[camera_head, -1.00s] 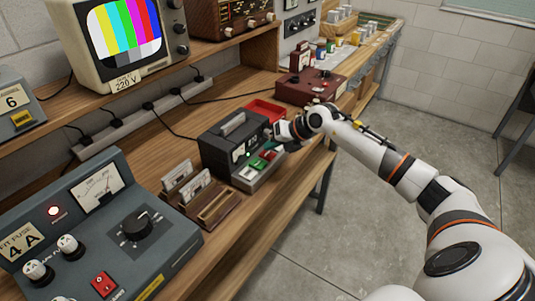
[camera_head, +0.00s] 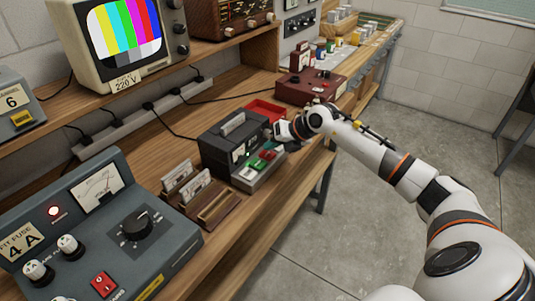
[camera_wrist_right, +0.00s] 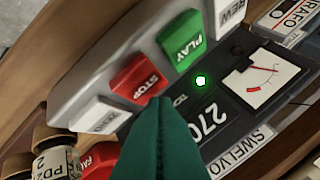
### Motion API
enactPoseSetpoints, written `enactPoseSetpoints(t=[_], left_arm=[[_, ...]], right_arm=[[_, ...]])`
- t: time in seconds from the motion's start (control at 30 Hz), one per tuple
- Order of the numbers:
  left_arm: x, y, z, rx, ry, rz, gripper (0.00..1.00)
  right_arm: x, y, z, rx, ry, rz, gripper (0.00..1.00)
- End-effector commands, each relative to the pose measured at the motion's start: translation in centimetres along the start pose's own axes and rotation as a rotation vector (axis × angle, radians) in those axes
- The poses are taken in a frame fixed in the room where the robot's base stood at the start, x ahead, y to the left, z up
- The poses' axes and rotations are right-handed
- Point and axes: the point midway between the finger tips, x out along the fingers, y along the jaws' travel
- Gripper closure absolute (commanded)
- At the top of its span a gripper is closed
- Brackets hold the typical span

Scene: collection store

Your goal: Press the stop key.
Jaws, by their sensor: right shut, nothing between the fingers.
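The tape recorder (camera_head: 226,143) is a dark box with a handle and a row of keys at its front. In the right wrist view its red STOP key (camera_wrist_right: 138,78) sits between the green PLAY key (camera_wrist_right: 183,42) and a white key (camera_wrist_right: 99,115). The red key also shows in the head view (camera_head: 267,155). My right gripper (camera_wrist_right: 160,102) is shut and empty, its green fingers pointing at the STOP key's near edge. I cannot tell whether they touch it. In the head view the right gripper (camera_head: 275,141) is at the key row's far end. The left gripper is out of view.
Cassettes in a wooden rack (camera_head: 202,195) stand left of the recorder. A red tray (camera_head: 264,110) and a dark red device (camera_head: 309,87) lie beyond it. A grey-blue meter unit (camera_head: 105,225) fills the near bench. A green lamp (camera_wrist_right: 201,80) glows on the recorder.

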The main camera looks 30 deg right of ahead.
Motion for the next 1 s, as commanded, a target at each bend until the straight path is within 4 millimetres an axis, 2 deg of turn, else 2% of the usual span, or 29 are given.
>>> enactPoseSetpoints(t=[1.0], left_arm=[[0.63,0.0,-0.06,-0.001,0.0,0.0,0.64]], right_arm=[[0.75,0.56,0.57,0.0,0.0,0.0,1.0]])
